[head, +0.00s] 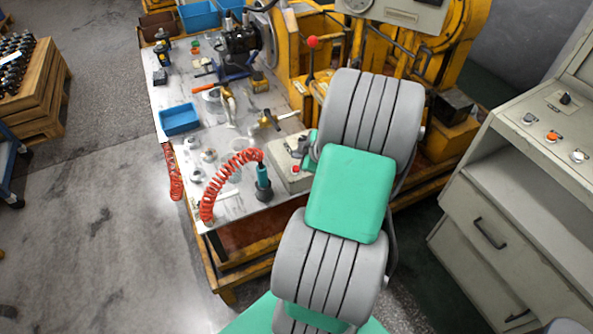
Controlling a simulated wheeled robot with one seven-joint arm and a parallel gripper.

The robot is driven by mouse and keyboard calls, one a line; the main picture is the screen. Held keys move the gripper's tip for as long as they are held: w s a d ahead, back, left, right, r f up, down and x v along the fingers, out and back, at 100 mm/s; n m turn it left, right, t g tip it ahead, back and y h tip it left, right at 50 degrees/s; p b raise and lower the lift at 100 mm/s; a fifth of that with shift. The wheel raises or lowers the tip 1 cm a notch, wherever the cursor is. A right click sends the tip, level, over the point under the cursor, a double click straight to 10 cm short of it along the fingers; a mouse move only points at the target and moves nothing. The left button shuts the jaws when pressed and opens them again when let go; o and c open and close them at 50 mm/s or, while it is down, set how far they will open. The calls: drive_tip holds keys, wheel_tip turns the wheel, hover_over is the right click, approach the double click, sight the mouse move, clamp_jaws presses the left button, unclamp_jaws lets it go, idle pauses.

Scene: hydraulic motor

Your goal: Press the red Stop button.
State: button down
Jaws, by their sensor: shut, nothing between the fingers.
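A beige control box (286,178) sits on the workbench, just left of my green arm link. A small red button (295,170) shows on its top; any label is too small to read. My gripper (299,148) shows only in part as a small grey shape at the box's far end, mostly hidden behind my arm. It is shut and empty. I cannot tell its height above the box or whether it touches it. It appears apart from the red button in the picture.
A coiled red hose (226,176) and a blue tray (179,119) are on the workbench (222,216) left of the box. A red-knobbed lever (312,43) rises behind. A grey cabinet (495,200) with an orange-red button (552,136) stands at right.

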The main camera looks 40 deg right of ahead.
sight(298, 170)
drive_tip(key=shift+f+b, duration=1.25)
drive_tip(key=shift+f, duration=0.35)
idle(0.6)
drive_tip(key=shift+f+b, duration=0.4)
drive_tip(key=shift+b, duration=0.3)
drive_tip(key=shift+f+b, duration=0.4)
drive_tip(key=shift+b, duration=0.1)
idle(0.4)
drive_tip(key=shift+r+p, duration=0.3)
drive_tip(key=shift+r, duration=0.5)
drive_tip(key=shift+r+p, duration=1.2)
drive_tip(key=shift+r, duration=1.35)
